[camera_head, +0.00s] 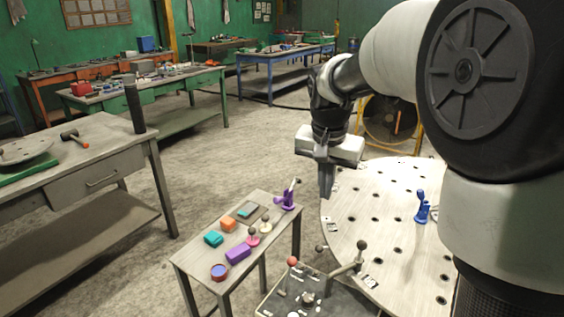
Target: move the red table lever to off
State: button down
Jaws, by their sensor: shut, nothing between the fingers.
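A lever with a red ball knob (292,261) stands on a grey control box (270,300) at the bottom centre. The labels by it are too small to read, so its setting cannot be told. Beside it on the box are a dark-knobbed lever (319,248) and a longer grey-knobbed lever (361,244). My gripper (326,190) points down with its fingers together and empty. In the picture it is above and to the right of the red knob, in front of the round table's left edge, apart from the levers.
A round perforated table (385,195) at right bears a blue clamp-like piece (422,208). A small grey table (190,258) at left holds coloured blocks, small knobbed pieces and a purple lever piece (288,197). Workbenches stand farther left and back. Open floor lies between.

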jog(key=w+a+f+m+b, duration=0.1)
jog(key=w+f+b, duration=0.1)
jog(key=w+f, duration=0.4)
jog(key=w+a+f+m+g+b, duration=0.1)
jog(key=w+f, duration=0.5)
jog(key=f, duration=1)
jog(key=shift+a+m+g+h+b, duration=0.35)
jog(key=shift+a+m+b, duration=0.35)
jog(key=shift+b, duration=0.4)
jog(key=shift+d+f, duration=0.1)
notch_tip(320, 180, down, 9)
jog(key=s+a+b, duration=0.1)
jog(key=s+b, duration=0.1)
jog(key=shift+a, duration=0.25)
jog(key=shift+s, duration=0.1)
